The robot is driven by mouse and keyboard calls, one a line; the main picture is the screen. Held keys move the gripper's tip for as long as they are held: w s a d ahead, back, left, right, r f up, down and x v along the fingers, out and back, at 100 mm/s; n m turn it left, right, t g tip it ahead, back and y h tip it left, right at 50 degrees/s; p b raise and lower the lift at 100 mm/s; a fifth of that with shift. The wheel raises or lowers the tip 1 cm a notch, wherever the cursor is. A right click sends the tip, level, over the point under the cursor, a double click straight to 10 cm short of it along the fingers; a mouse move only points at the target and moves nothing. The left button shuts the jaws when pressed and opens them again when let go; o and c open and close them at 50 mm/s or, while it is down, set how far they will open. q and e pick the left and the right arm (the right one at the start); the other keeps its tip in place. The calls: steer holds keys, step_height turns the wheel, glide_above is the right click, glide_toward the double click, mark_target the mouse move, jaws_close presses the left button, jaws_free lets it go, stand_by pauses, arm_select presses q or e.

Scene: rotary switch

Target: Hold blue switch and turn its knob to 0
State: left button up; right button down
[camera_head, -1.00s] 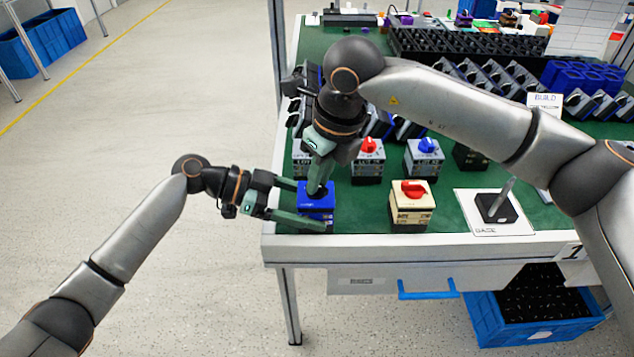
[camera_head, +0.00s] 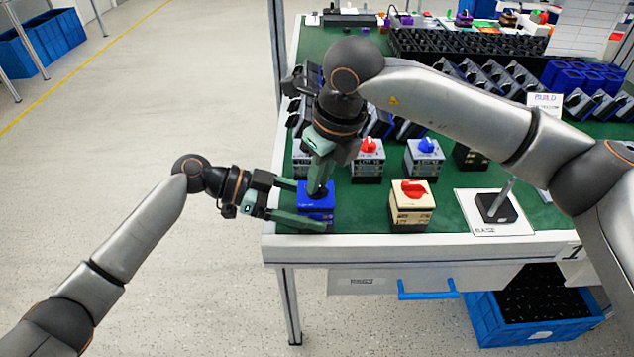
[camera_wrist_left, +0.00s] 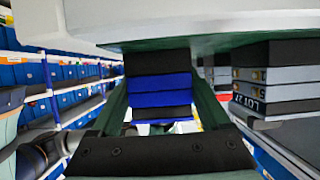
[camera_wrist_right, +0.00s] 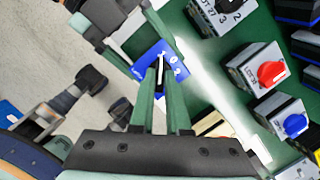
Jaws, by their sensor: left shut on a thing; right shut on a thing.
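The blue switch (camera_head: 318,204) stands at the near left corner of the green table. My left gripper (camera_head: 308,204) is shut on its body from the left; the blue and black layers show between its fingers in the left wrist view (camera_wrist_left: 160,90). My right gripper (camera_head: 318,190) reaches down from above and is shut on the knob on top of the switch. In the right wrist view the fingers (camera_wrist_right: 158,72) pinch the black knob over the blue top face (camera_wrist_right: 172,58). The fingers hide most of the knob, and I cannot read its setting.
A cream switch with a red knob (camera_head: 410,203) stands to the right. Grey switches with red (camera_head: 368,158) and blue (camera_head: 425,155) knobs stand behind. A post on a black base (camera_head: 495,207) sits on a white sheet at the right. The table's front edge (camera_head: 420,242) is close.

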steer(key=m+h, duration=0.1)
steer(key=m, duration=0.3)
steer(key=shift+t, duration=0.3)
steer(key=m, duration=0.2)
steer(key=m+h, duration=0.1)
steer(key=m, duration=0.2)
steer(key=shift+w+d, duration=0.15)
steer(key=c, duration=1.1)
jaws_free()
arm_select(q)
steer(key=shift+f, duration=0.1)
arm_select(e)
steer(key=shift+o, duration=1.1)
steer(key=shift+w+v, duration=0.2)
steer(key=shift+v, duration=0.6)
steer(key=shift+w+v, duration=0.15)
steer(key=shift+v, duration=0.65)
steer(key=shift+w+v, duration=0.2)
steer(key=shift+v, duration=0.65)
arm_select(q)
steer(key=o, duration=1.2)
arm_select(e)
steer(key=shift+s, duration=0.1)
arm_select(q)
steer(key=shift+o, duration=0.2)
